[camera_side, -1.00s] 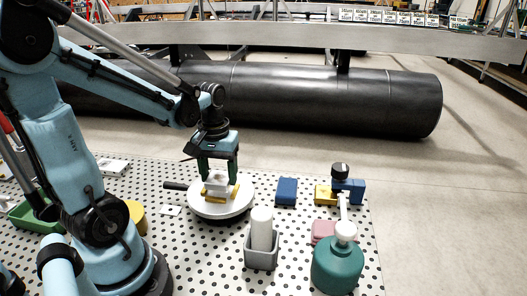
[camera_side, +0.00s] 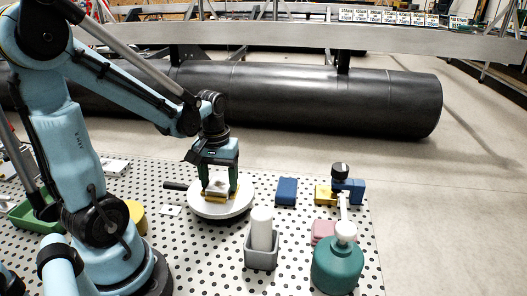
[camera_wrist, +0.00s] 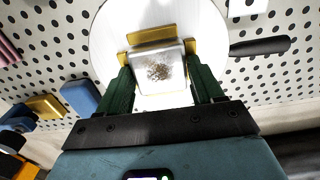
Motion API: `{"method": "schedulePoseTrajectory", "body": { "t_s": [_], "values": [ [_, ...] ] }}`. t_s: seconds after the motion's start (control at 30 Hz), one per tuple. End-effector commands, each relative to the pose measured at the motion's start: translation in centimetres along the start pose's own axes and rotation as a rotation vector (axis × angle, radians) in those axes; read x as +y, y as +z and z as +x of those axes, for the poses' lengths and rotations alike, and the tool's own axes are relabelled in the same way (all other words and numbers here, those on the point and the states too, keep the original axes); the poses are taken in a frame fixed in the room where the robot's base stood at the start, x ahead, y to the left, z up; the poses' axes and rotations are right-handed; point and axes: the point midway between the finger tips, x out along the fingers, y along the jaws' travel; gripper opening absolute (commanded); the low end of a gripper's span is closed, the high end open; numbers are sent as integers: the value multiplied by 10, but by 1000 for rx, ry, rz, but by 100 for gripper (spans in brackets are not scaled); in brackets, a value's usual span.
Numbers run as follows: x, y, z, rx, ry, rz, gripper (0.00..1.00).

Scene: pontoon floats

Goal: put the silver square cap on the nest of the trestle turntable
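The silver square cap (camera_wrist: 158,68) has a speckled brown patch on its top. It sits between the fingers of my gripper (camera_wrist: 158,85), which look shut on its two sides. In the side view the cap (camera_side: 217,188) is low over the middle of the white turntable (camera_side: 222,212). My gripper (camera_side: 219,188) points straight down.
A black handle (camera_side: 175,186) sticks out left of the turntable. A blue block (camera_side: 286,191), a grey holder with a white cylinder (camera_side: 262,252) and a green bottle (camera_side: 337,265) stand to the right. A green tray (camera_side: 35,217) lies at left on the perforated table.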

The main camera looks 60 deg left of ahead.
Motion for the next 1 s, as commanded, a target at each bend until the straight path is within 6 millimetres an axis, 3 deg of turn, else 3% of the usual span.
{"method": "schedulePoseTrajectory", "body": {
  "t_s": [0.1, 0.63, 1.0],
  "values": [
    [2, 0, 0, 1, 5, 2, 89],
    [1, 0, -2, 1, 4, 1, 89],
    [1, 0, -43, 1, 4, 1, 89]
  ]
}}
